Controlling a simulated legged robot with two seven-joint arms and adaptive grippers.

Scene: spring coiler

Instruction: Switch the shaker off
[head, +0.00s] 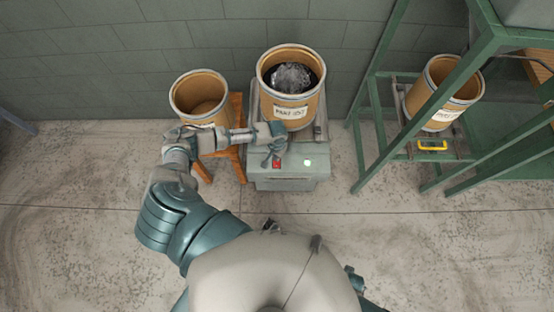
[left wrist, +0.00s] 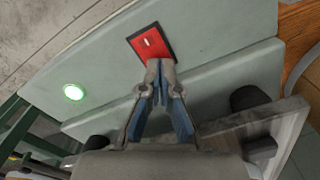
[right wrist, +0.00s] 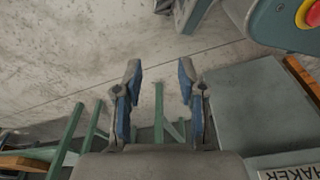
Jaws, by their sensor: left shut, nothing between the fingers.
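The shaker (head: 288,184) is a grey-green box by the back wall, with a drum (head: 292,110) of dark, shiny contents on top. Its front carries a red switch (head: 277,163) and a lit green lamp (head: 308,162). In the left wrist view, the red switch (left wrist: 146,40) and the glowing lamp (left wrist: 73,92) show clearly. My left gripper (left wrist: 160,68) is shut and empty, its tips at the switch's lower edge; I cannot tell whether they touch. My right gripper (right wrist: 158,72) is open and empty, beside a grey surface (right wrist: 260,105) with a partly visible "SHAKER" label.
An open drum (head: 200,90) stands on an orange stand (head: 237,150) left of the shaker. A green frame (head: 375,150) on the right holds another tilted drum (head: 440,95) and a yellow handle (head: 432,145). The floor in front is clear.

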